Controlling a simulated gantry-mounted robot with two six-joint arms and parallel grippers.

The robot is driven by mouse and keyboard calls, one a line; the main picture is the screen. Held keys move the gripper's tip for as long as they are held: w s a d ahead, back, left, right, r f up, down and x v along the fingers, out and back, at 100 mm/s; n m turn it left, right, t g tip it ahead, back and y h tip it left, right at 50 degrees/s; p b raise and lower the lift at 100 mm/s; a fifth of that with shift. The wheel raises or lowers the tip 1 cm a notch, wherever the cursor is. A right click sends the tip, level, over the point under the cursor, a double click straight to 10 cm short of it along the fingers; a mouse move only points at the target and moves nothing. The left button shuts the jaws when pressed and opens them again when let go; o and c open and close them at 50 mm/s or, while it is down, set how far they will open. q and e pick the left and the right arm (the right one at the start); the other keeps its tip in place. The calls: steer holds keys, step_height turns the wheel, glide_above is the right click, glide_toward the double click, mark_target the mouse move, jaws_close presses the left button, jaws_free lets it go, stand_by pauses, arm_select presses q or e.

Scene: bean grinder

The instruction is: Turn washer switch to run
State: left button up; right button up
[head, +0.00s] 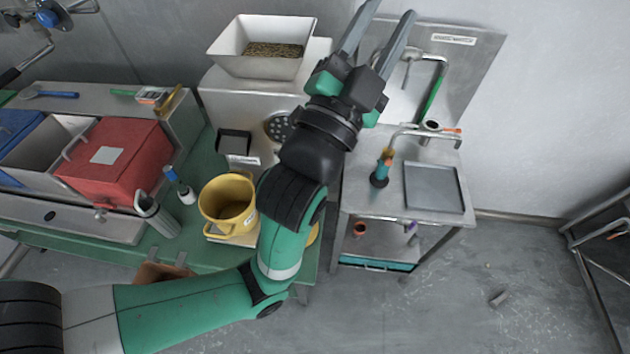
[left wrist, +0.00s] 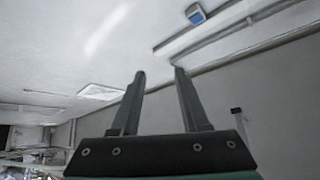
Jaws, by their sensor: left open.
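My left gripper (head: 390,12) is raised high, its two fingers apart and pointing to the top of the head view. It is open with nothing between the fingers. In the left wrist view the fingers (left wrist: 159,75) point up toward the wall and ceiling, with no task object between them. A steel sink station (head: 400,170) with a tap stands behind and to the right of the gripper. I cannot make out a washer switch or its setting. My gripper and wrist hide part of the steel back panel and the machine beside it. My right gripper is not in view.
A grinder with a bean-filled white hopper (head: 262,48) stands left of the gripper. A blue object (left wrist: 195,14) shows up high in the wrist view.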

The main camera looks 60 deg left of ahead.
arm_select(q)
steer(key=a+f+m+g+y, duration=0.2)
steer(key=a+f+m+g, duration=0.25)
steer(key=f, duration=0.65)
steer(key=a+f+m+g+y, duration=0.2)
steer(key=a+f+m+g, duration=0.3)
steer(key=f, duration=0.7)
steer(key=s+a+f+m, duration=0.1)
steer(key=s+f+m, duration=0.35)
steer(key=f, duration=0.25)
steer(key=s+f+m+p, duration=0.1)
steer(key=s+f+m, duration=0.35)
steer(key=f, duration=0.35)
steer(key=s+a+f+m, duration=0.1)
steer(key=s+f+m, duration=0.35)
steer(key=f, duration=0.25)
steer(key=b+x, duration=0.1)
steer(key=x, duration=1)
steer(key=shift+a+f+n+g, duration=0.25)
steer(key=shift+f+n+g, duration=0.05)
steer(key=shift+n+g, duration=0.1)
jaws_close()
